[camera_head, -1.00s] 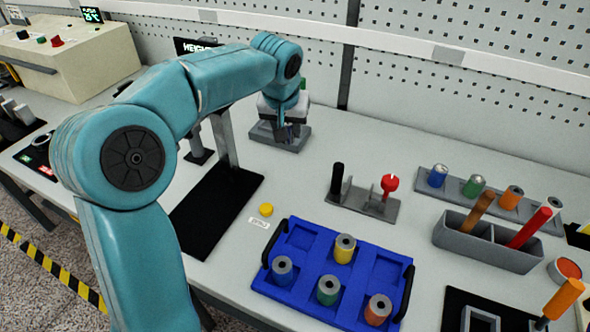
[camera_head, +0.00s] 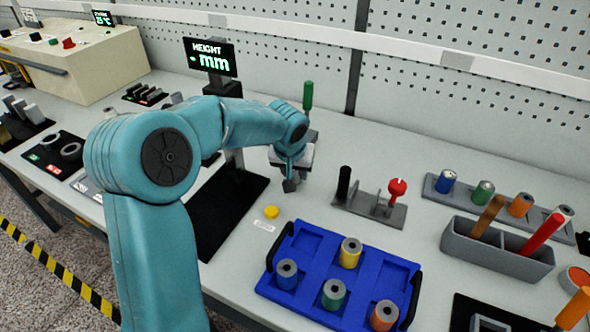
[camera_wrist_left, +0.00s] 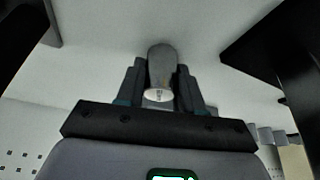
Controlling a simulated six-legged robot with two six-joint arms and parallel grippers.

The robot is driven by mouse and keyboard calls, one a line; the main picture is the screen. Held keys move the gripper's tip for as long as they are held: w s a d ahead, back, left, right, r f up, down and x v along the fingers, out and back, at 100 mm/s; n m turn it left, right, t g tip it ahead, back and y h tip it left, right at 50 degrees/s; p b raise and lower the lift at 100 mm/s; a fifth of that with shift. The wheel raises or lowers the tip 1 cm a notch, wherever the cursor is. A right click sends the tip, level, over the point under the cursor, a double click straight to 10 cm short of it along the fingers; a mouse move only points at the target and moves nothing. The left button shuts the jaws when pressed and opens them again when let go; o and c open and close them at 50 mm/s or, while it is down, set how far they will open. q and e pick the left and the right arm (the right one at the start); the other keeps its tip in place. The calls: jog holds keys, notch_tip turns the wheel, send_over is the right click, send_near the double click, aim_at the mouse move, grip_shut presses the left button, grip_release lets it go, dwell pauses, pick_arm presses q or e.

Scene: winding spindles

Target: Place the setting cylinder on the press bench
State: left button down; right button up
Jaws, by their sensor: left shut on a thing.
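My left gripper (camera_head: 291,184) hangs above the pale table, right of the black height-gauge plate (camera_head: 225,215). In the left wrist view its fingers (camera_wrist_left: 160,92) are shut on a grey cylinder (camera_wrist_left: 161,65) with a pale end bearing small marks; this looks like the setting cylinder. In the head view the gripper hides most of it. I cannot tell for sure which surface is the press bench. My right gripper is in neither view.
A blue tray (camera_head: 318,262) with several coloured-ring spindles stands in front. A small rack (camera_head: 370,205) with black and red handles is to the right. The height display (camera_head: 210,57) stands behind my arm. A beige console (camera_head: 75,65) is at the far left.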

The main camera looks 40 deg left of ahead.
pick_arm(q)
jog(key=shift+f, duration=0.2)
jog(key=c, duration=0.7)
grip_release()
jog(key=shift+r, duration=0.1)
jog(key=shift+r, duration=0.5)
jog(key=v, duration=1.1)
jog(key=shift+s+d+p, duration=0.1)
jog(key=shift+p, duration=0.25)
